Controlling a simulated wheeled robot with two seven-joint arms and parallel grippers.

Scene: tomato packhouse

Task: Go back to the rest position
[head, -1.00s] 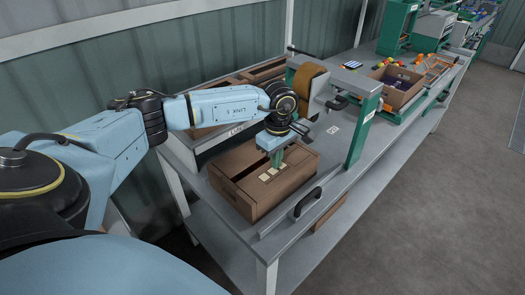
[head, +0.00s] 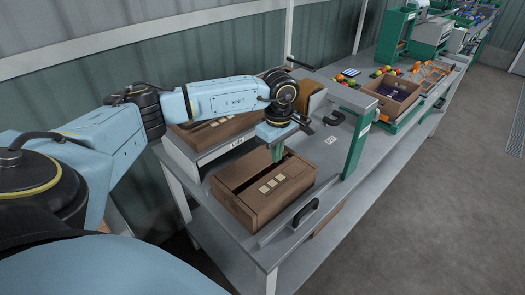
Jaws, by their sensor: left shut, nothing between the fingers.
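My left arm comes in from the left in the head view. Its gripper (head: 277,155) hangs fingers-down over the back part of a brown cardboard box (head: 250,214). The gripper is shut, with nothing visible between its fingers. The fingertips are close to the box top; I cannot tell whether they touch it. The box stands near the front of the grey table and has several pale square labels on its top. A dark gap shows along its top. My right gripper is not in view.
A green-posted frame (head: 357,148) with a tan roll (head: 311,97) stands right of the box. Black handles (head: 305,212) edge the table. An open carton (head: 392,92) sits farther along. More brown boxes (head: 215,130) lie behind my arm. The floor at right is clear.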

